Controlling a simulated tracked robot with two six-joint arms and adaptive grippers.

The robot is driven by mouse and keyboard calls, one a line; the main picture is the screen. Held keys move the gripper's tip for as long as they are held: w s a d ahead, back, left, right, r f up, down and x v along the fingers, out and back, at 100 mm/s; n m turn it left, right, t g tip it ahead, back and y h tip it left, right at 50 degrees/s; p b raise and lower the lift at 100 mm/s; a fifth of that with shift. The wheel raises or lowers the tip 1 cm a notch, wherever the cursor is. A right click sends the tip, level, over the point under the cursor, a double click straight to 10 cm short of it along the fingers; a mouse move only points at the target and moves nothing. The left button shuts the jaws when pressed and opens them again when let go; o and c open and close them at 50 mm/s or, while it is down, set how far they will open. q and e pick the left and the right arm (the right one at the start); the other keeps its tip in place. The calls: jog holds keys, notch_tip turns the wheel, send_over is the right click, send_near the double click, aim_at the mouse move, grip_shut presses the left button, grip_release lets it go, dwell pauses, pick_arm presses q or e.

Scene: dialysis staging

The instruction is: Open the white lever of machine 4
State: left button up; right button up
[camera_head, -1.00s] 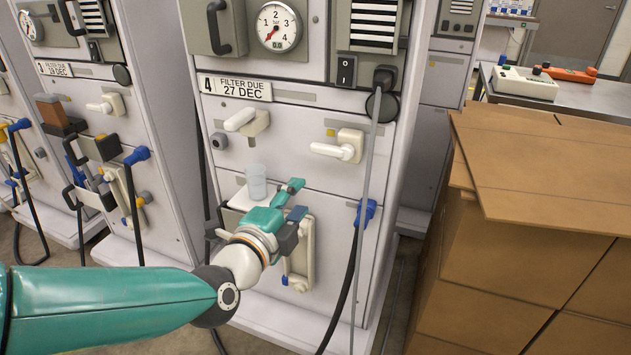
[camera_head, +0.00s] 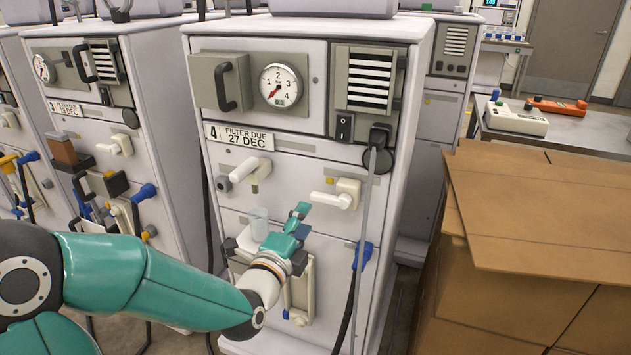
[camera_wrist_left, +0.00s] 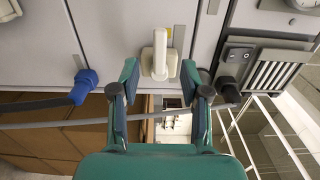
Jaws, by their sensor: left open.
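Machine 4 (camera_head: 300,160) stands in the middle of the head view, with its "4 FILTER DUE 27 DEC" label (camera_head: 239,137). Two white levers show on its front. The left lever (camera_head: 247,173) sits under the label. The right lever (camera_head: 335,198) has its handle level, pointing left, beside a yellow tag. My left gripper (camera_head: 300,222) is below and left of the right lever in the head view. In the left wrist view the open fingers (camera_wrist_left: 160,80) flank a white lever (camera_wrist_left: 160,55), lined up between the tips; contact is not visible. My right gripper is not in view.
A grey cable (camera_head: 366,215) hangs right of the right lever, near a blue connector (camera_head: 363,256). Cardboard boxes (camera_head: 540,220) fill the right side. Machine 3 (camera_head: 95,120) stands at left.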

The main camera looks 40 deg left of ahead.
aim_at(318, 200)
pick_arm(q)
jog(key=p+x, duration=0.6)
jog(key=x, duration=0.3)
jog(key=shift+w+f, duration=0.1)
jog(key=shift+w, duration=0.15)
grip_shut()
